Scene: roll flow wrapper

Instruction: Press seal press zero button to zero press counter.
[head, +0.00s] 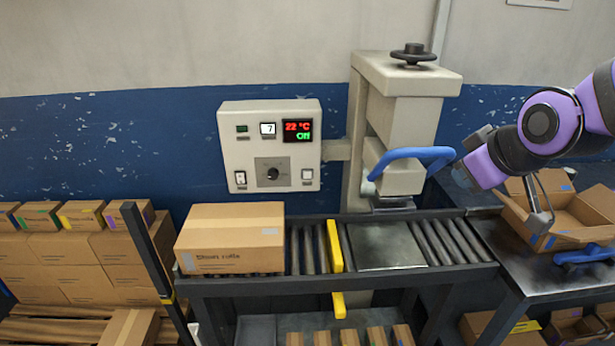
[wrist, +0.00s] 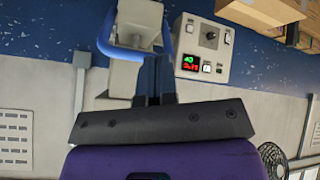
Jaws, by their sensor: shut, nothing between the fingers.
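Below are a rocker switch (head: 240,178), a black knob (head: 272,173) and a small pale button (head: 307,175); I cannot read which is the zero button. My gripper (head: 546,222) is shut and empty, right of the press and well away from the box. In the wrist view the fingers (wrist: 155,75) appear beside the upside-down control box (wrist: 200,47), apart from it.
The seal press (head: 400,110) with its blue handle (head: 410,153) stands between my gripper and the box. A roller conveyor (head: 455,241) runs below, carrying a closed carton (head: 230,238). The space before the box is clear.

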